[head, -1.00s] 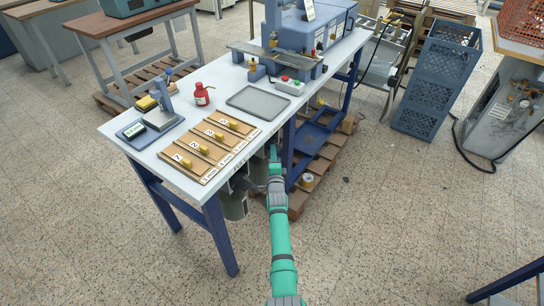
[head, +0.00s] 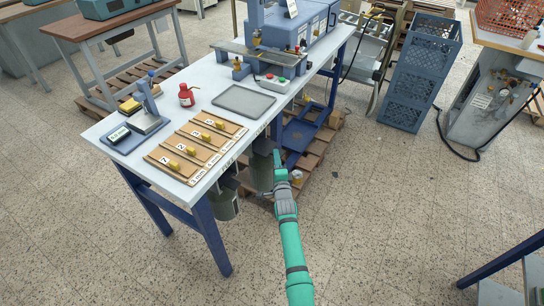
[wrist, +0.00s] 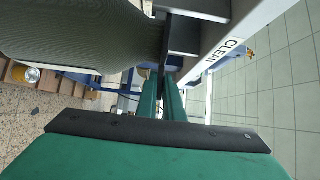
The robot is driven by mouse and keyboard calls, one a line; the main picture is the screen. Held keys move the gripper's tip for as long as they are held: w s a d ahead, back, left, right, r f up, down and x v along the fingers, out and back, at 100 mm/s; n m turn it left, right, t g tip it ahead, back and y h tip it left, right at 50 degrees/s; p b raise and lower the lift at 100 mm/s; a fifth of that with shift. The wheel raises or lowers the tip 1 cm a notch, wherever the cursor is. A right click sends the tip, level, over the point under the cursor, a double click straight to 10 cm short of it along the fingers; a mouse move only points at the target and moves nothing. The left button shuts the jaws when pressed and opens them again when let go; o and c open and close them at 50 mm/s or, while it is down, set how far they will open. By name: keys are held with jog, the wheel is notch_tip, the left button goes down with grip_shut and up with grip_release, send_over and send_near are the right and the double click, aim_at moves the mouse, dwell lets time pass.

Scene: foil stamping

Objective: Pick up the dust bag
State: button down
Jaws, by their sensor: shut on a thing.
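Two grey-green dust bags hang under the front edge of the white table, near its label strip. One bag (head: 224,203) is at the left; the other bag (head: 261,174) is farther right, just beside my gripper (head: 278,160). In the wrist view, that nearer bag (wrist: 85,35) fills the upper left as a large ribbed grey shape. My gripper's green fingers (wrist: 163,95) are close together on a thin dark piece at this bag's side. The contact itself is small and partly hidden. A "CLEAN" label (wrist: 224,48) is on the table edge beside it.
The white table (head: 205,90) carries wooden trays with yellow knobs, a grey tray (head: 244,101) and a blue stamping machine (head: 290,40). Its blue leg (head: 212,235) and a pallet (head: 310,165) are close to my arm.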

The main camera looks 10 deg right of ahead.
jog(key=s+d, duration=0.6)
jog(key=d, duration=0.2)
jog(key=shift+d, duration=0.25)
dwell(0.4)
jog(key=shift+s, duration=0.1)
jog(key=shift+r, duration=0.15)
dwell(0.4)
jog(key=shift+d, duration=0.1)
jog(key=s+d, duration=0.9)
jog(key=d, duration=0.3)
jog(key=shift+s+d, duration=0.2)
jog(key=shift+d, duration=0.15)
dwell(2.2)
